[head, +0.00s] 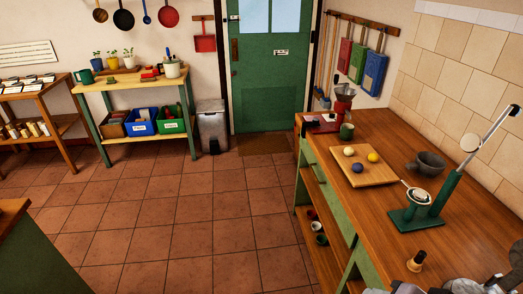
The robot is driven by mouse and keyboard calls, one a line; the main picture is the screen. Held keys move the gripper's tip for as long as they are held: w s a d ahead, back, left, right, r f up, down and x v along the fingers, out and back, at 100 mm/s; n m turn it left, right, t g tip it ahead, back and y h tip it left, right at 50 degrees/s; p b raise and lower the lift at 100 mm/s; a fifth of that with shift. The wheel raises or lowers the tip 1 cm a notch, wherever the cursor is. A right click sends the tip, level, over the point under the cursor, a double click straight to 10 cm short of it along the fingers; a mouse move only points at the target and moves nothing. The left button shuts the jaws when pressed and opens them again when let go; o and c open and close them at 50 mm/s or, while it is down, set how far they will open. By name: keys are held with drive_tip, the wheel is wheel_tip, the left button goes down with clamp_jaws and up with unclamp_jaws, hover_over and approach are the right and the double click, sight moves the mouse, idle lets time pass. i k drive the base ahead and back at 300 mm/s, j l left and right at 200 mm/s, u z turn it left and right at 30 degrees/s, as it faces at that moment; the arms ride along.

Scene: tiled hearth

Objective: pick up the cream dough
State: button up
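The cream dough (349,151) is a small pale ball on a wooden board (378,178) on the counter at the right. It sits near the board's far left part. A yellow ball (373,157) lies to its right and a dark blue ball (357,168) lies nearer to me; the three look apart. The cream ball is in plain sight with nothing over it. I cannot make out my gripper's fingers; only grey parts, seemingly of my arm, show at the bottom right edge, well away from the board.
On the wooden counter (445,250), a dark green cup (346,132) and a red grinder (342,107) stand behind the board. A grey mortar (427,163) and a green stand (437,203) with a strainer stand to its right. A small wood-and-black tool (416,261) stands nearer. The tiled floor (190,215) is clear.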

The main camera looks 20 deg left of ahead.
sight(348, 151)
drive_tip(key=u, duration=0.2)
drive_tip(key=i+j+z, duration=0.9)
drive_tip(key=i+j, duration=0.15)
drive_tip(key=i+j+z, duration=0.25)
drive_tip(key=j, duration=0.2)
drive_tip(key=i+j+z, duration=0.2)
drive_tip(key=j, duration=0.2)
drive_tip(key=j+z, duration=0.25)
drive_tip(key=j, duration=0.15)
